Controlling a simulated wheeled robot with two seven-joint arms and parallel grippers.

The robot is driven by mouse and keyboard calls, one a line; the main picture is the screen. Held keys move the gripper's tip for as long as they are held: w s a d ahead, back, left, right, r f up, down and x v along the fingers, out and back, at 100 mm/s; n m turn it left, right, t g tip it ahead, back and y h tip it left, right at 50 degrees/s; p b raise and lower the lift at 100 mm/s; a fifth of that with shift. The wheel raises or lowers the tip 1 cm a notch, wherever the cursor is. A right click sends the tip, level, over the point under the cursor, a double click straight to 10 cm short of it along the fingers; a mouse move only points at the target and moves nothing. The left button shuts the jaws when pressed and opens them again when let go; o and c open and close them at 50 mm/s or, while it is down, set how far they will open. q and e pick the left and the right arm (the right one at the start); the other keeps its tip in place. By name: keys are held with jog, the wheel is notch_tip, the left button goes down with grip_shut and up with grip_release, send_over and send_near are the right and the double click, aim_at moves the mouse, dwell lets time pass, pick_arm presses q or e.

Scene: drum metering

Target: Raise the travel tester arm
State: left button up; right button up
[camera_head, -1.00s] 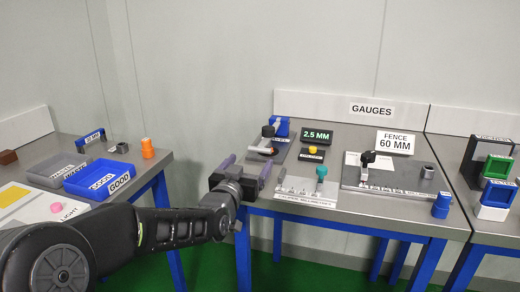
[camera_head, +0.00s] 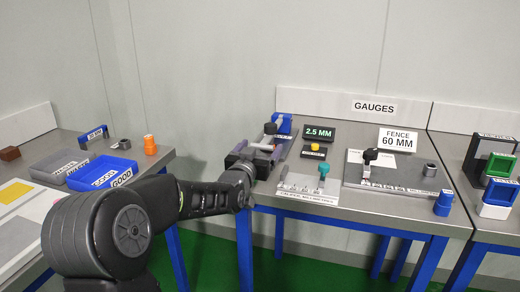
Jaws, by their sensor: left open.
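The travel tester stands at the left of the gauges table, with a blue block (camera_head: 285,122) at its back and a black knob (camera_head: 270,128) on top of a grey post. My left gripper (camera_head: 260,147) is open, its purple fingers pointing at the tester from the front. The gripper overlaps the tester's lower front, so most of its light grey arm and the orange piece seen under it earlier are hidden. I cannot tell whether the fingers touch the arm. My right gripper is not in view.
A "2.5 MM" display (camera_head: 319,133) and a yellow button (camera_head: 314,147) are right of the tester. A teal-knobbed gauge (camera_head: 323,170) stands in front. A larger fence gauge plate (camera_head: 400,176) lies further right. Blue and grey bins (camera_head: 103,172) are on the left table.

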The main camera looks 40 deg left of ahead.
pick_arm(q)
jog(key=shift+c, duration=0.2)
grip_shut()
dwell(0.7)
